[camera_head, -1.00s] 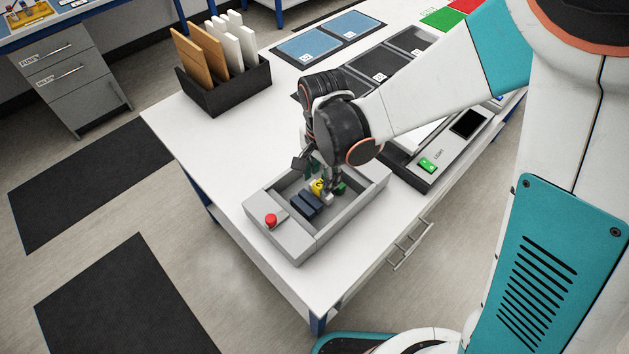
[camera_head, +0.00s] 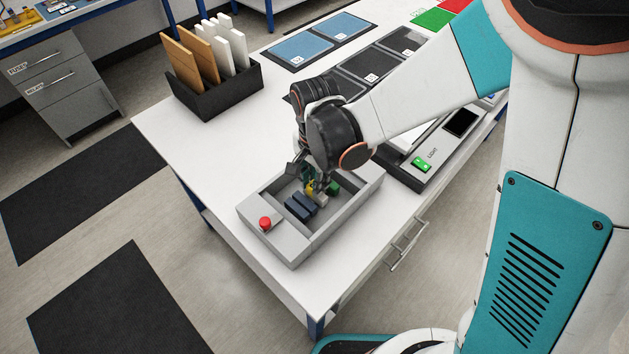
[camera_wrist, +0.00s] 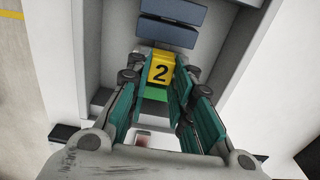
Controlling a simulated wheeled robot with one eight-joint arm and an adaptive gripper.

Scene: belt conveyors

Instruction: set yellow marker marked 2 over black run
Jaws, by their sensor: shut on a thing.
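The yellow marker (camera_wrist: 161,70) bears a black 2 and sits between the fingers of my gripper (camera_wrist: 158,88) in the wrist view. In the head view the yellow marker (camera_head: 310,188) shows only in part beneath my gripper (camera_head: 316,184). My gripper is shut on it, inside or just above the grey tray (camera_head: 332,228); I cannot tell whether the marker touches the tray floor. I cannot make out which surface is the black run.
Dark blue blocks (camera_head: 299,206) and a green block (camera_head: 333,187) lie in the tray. A red button (camera_head: 265,223) is on its near-left end. A black rack (camera_head: 222,93) holds upright boards. Dark pads (camera_head: 366,75), blue pads (camera_head: 297,52) and a light unit (camera_head: 437,150) occupy the table.

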